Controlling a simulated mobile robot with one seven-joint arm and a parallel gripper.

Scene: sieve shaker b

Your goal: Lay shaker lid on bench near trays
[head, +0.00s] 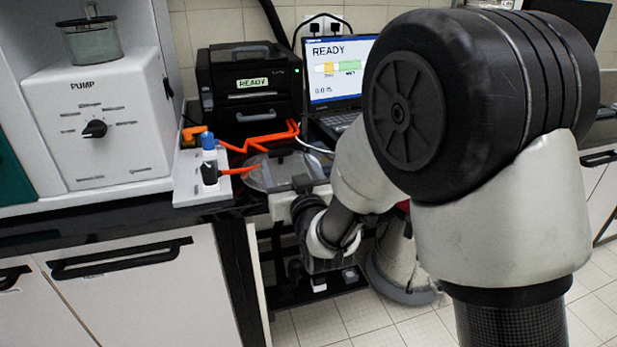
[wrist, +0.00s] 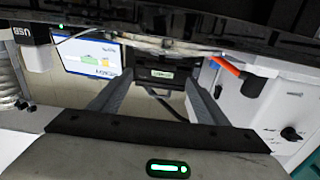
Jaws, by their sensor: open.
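A round, clear disc that looks like the shaker lid (head: 262,180) shows in the head view near the bench's front edge, partly hidden by my gripper (head: 280,172). My gripper reaches in over the disc from the right, and its fingers overlap the disc in the picture. In the wrist view my gripper (wrist: 158,80) has its two grey fingers wide apart with nothing clearly held between them. I cannot tell whether the fingers touch the disc. No trays can be made out in either view.
A white pump unit (head: 98,125) stands left on the dark bench (head: 95,222). Orange tubing (head: 262,141) and a white block with blue and black fittings (head: 190,180) are close to my gripper.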

